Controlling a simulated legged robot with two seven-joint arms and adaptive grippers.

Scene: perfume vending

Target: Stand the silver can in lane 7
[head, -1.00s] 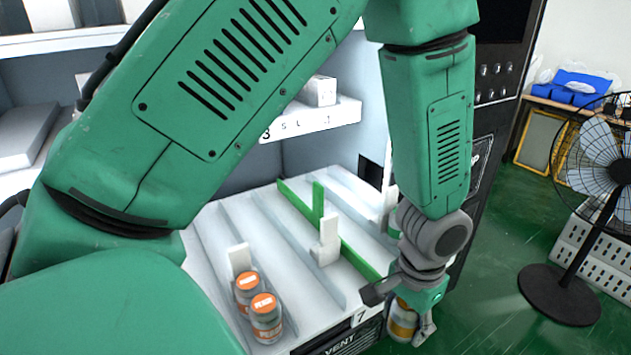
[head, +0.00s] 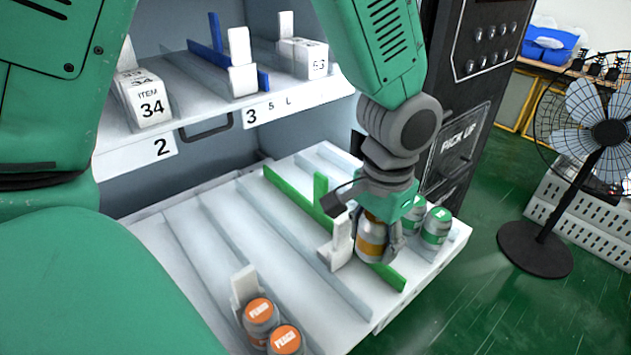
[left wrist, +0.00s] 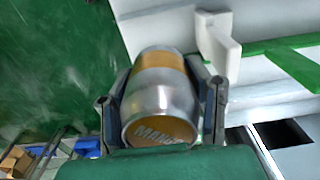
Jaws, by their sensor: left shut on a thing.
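The silver can (head: 371,238) has a yellow-orange band. My left gripper (head: 377,240) is shut on it, with a finger on each side. In the left wrist view the can (left wrist: 160,92) sits between the two fingers (left wrist: 161,112), its lettered orange end toward the camera. In the head view the can is beside the white pusher (head: 340,243) and overlaps the green divider (head: 330,225). I cannot tell whether it touches the shelf floor. The number 7 label is not readable now. My right gripper is not in view.
Peach-labelled cans (head: 259,318) stand in a lane at the front left. Green-topped cans (head: 436,226) stand right of my gripper. An upper shelf (head: 185,132) holds white boxes (head: 147,104). A fan (head: 606,133) stands on the floor at right.

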